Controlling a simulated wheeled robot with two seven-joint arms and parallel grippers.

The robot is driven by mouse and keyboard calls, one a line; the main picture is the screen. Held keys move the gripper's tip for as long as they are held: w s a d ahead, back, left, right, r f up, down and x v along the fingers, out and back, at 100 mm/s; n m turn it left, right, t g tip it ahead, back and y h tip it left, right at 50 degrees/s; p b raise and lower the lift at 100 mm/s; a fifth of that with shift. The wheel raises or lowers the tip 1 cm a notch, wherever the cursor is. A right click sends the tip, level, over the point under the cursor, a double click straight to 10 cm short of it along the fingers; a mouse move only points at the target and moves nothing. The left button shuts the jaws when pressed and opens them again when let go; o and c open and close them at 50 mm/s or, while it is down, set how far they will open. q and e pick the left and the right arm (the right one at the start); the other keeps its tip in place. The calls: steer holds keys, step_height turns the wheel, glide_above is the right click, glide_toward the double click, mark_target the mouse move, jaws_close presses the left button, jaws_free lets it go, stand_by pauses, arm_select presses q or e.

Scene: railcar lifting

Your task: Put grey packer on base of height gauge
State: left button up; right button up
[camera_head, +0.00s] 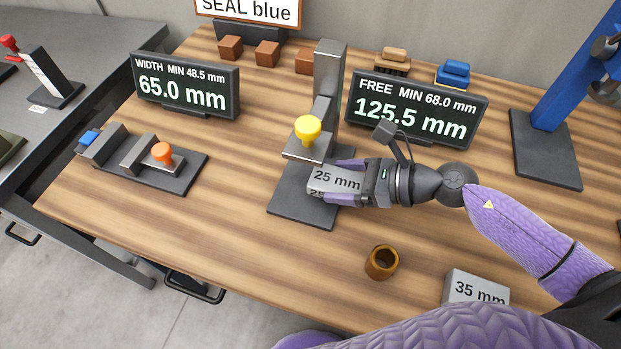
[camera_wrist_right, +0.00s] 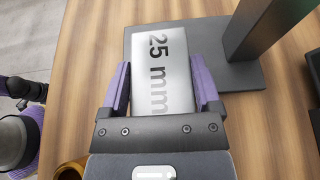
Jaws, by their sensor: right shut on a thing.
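The grey packer (camera_head: 333,181), marked "25 mm", is between the purple fingers of my right gripper (camera_head: 342,181), which is shut on it. The packer is over the front right part of the height gauge's dark base (camera_head: 295,207). I cannot tell whether it touches the base. In the right wrist view the packer (camera_wrist_right: 163,75) overlaps the near edge of the base (camera_wrist_right: 245,75). The height gauge (camera_head: 328,85) has a grey column and a sliding jaw with a yellow knob (camera_head: 308,128) above the base. My left gripper is not in view.
A second grey block (camera_head: 475,288) marked "35 mm" and a brown ring (camera_head: 382,262) are at the front right. The width gauge (camera_head: 150,165) is at left. Displays read WIDTH 65.0 mm (camera_head: 186,88) and FREE 125.5 mm (camera_head: 417,108). A blue post (camera_head: 565,75) stands at right.

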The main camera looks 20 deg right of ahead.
mark_target(318, 175)
steer(key=a, duration=0.1)
steer(key=w+a, duration=0.2)
steer(key=shift+w+a+r+p, duration=0.15)
steer(key=shift+w+a+p, duration=0.1)
steer(key=shift+a+p, duration=0.1)
steer(key=shift+w+a+f+b, duration=0.15)
steer(key=shift+f+b, duration=0.3)
steer(key=shift+f, duration=0.5)
steer(key=shift+a+f+b, duration=0.1)
steer(key=shift+f+b, duration=0.3)
steer(key=shift+f, duration=0.55)
steer(key=shift+f, duration=0.2)
steer(key=o, duration=1.2)
steer(key=shift+r, duration=0.1)
steer(key=shift+c, duration=0.2)
